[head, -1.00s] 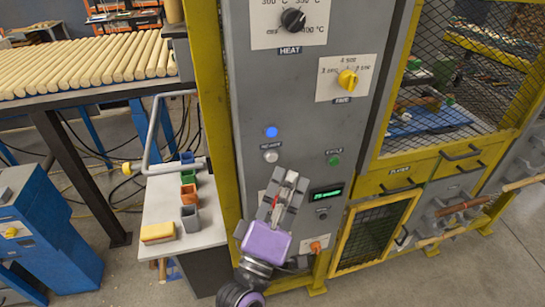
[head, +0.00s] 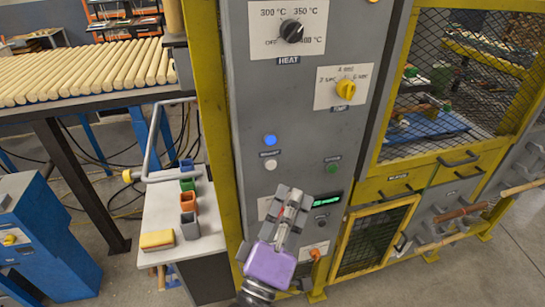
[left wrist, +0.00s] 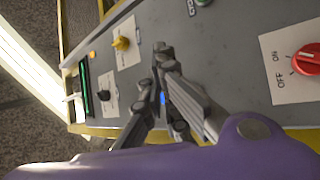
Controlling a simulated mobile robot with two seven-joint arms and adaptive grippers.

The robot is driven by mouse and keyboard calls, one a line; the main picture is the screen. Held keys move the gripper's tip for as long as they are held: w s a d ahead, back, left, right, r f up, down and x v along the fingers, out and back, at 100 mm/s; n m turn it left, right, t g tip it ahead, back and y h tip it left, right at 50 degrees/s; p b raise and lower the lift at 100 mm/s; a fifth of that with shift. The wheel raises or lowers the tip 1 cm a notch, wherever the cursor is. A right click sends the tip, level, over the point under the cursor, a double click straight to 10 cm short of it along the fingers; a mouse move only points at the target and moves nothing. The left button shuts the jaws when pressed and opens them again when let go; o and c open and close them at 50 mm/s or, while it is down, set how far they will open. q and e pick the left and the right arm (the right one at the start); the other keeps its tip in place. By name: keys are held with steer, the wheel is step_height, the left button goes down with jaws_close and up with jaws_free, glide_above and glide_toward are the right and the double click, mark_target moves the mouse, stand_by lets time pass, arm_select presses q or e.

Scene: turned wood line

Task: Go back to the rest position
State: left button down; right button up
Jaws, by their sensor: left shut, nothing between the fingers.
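My left gripper (head: 291,207) is in front of the lower part of the grey control panel (head: 265,110) in the head view. It is shut and empty, with its purple body below the fingers. In the left wrist view the fingers (left wrist: 162,52) are together above the panel face (left wrist: 215,65). A red knob (left wrist: 306,59) with ON and OFF marks lies to their right there. A green-lit display (head: 328,200) is just right of the fingers in the head view. My right gripper is not in view.
A small table (head: 160,209) with coloured bins and a yellow sponge (head: 157,240) stands left of the panel. A yellow-framed mesh cage (head: 460,75) is on the right. Wooden rods (head: 85,70) lie on a rack at the upper left. Floor shows at the lower right.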

arm_select(q)
steer(key=s+a+f+m+g+y+p, duration=0.1)
steer(key=s+a+f+m+g, duration=0.15)
steer(key=f, duration=0.55)
steer(key=s+a+f+m+g+y, duration=0.2)
steer(key=a+f+m+g, duration=0.15)
steer(key=f, duration=0.35)
steer(key=s+a+f+m+g+y+p, duration=0.1)
steer(key=s+a+f+m+g, duration=0.2)
steer(key=f, duration=0.5)
steer(key=s+a+f+g+y, duration=0.1)
steer(key=s+a+f, duration=0.3)
steer(key=s, duration=0.2)
steer(key=s+a+f+m+g+y+p, duration=0.1)
steer(key=s+a+f, duration=0.3)
steer(key=s, duration=0.3)
steer(key=s+a+f+g+y, duration=0.1)
steer(key=s+a+f+y, duration=0.1)
steer(key=s+a+f, duration=0.2)
steer(key=s, duration=0.2)
steer(key=shift+s+a+g, duration=0.4)
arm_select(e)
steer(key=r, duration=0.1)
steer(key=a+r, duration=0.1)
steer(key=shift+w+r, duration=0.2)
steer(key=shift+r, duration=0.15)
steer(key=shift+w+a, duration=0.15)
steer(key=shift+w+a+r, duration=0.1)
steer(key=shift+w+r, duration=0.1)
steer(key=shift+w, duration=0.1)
